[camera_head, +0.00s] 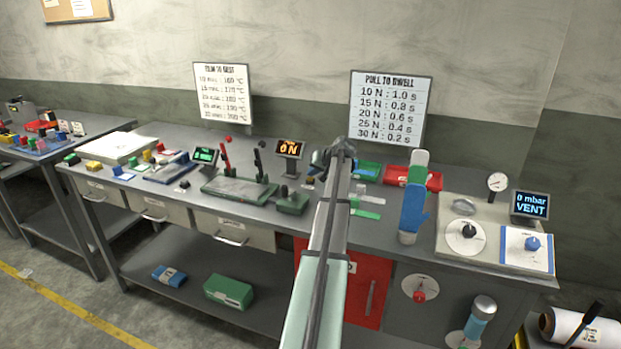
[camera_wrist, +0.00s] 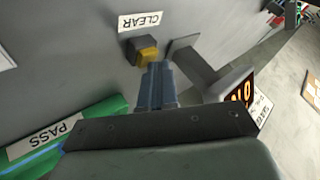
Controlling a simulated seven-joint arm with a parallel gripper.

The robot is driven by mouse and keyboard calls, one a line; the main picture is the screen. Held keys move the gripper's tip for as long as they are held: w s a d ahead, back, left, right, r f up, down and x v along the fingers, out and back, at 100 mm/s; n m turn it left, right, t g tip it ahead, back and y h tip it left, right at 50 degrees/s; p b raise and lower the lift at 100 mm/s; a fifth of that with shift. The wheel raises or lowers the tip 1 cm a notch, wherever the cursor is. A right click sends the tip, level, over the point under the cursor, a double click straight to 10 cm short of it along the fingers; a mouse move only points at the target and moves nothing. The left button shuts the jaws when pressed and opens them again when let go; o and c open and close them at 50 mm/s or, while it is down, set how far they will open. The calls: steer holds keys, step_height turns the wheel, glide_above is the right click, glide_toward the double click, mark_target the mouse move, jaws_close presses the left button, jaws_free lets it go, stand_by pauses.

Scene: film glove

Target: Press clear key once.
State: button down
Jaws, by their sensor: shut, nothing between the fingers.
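The clear key is a dark block with a yellow top (camera_wrist: 147,54), in the upper middle of the wrist view, beside a white CLEAR label (camera_wrist: 140,21). My gripper (camera_wrist: 156,70) is shut and empty. Its fingertips are at the key's near edge in that view; I cannot tell whether they touch it. In the head view my gripper (camera_head: 322,160) is over the bench, just right of the orange display reading 0 N (camera_head: 290,148). The key is hidden behind my gripper there. The display also shows at the right in the wrist view (camera_wrist: 240,95).
A green tray with a PASS label (camera_wrist: 45,137) lies at lower left in the wrist view. In the head view, a red tray (camera_head: 425,179), a blue-green glove form (camera_head: 413,205) and a vent panel (camera_head: 480,238) stand to the right. A green sealer (camera_head: 240,190) stands left.

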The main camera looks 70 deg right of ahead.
mark_target(313, 178)
steer(key=shift+r, duration=0.9)
steer(key=shift+r, duration=0.1)
steer(key=shift+r, duration=2.4)
